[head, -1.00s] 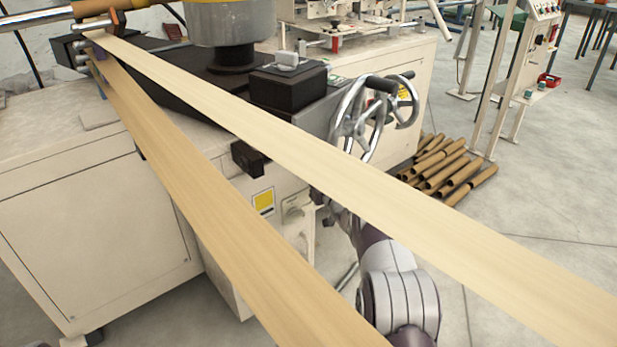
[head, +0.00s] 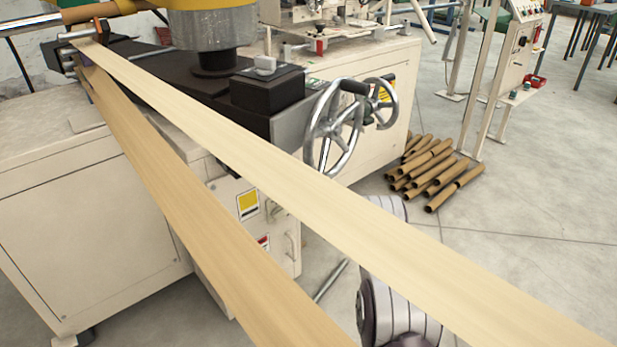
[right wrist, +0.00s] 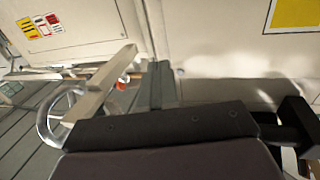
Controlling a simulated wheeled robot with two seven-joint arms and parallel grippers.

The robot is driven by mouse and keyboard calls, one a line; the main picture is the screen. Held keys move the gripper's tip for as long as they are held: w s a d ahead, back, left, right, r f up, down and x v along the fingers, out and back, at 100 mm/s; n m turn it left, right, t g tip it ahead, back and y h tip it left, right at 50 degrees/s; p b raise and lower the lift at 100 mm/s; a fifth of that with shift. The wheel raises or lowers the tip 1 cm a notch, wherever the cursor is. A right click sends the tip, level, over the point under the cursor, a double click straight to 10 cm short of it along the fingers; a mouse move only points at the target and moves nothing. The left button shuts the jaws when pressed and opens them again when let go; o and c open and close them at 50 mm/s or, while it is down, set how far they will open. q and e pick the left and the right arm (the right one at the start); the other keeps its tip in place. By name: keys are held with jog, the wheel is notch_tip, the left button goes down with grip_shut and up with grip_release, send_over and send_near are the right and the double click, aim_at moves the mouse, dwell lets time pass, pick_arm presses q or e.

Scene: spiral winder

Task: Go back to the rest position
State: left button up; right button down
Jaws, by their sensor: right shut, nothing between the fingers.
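My right gripper (right wrist: 155,85) is shut and empty in the right wrist view, its fingers held together ahead of the dark palm. A pale machine panel stands beyond the fingertips; I cannot tell the exact gap. In the head view my grey, banded right arm (head: 398,305) shows at the lower middle, partly behind the upper paper strip; its gripper is hidden there. My left gripper is not in view. The spiral winder (head: 95,215) stands ahead with its cream cabinet, black top and two handwheels (head: 338,125).
Two long paper strips, an upper pale one (head: 250,150) and a lower tan one (head: 190,215), run from the winder down to the lower right, close to my right arm. Cardboard tubes (head: 432,170) lie on the floor. The floor at right is mostly clear.

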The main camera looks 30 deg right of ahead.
jog(key=s+d+p, duration=0.1)
jog(key=s, duration=0.5)
jog(key=shift+s+d+f+p, duration=0.25)
jog(key=shift+p, duration=0.05)
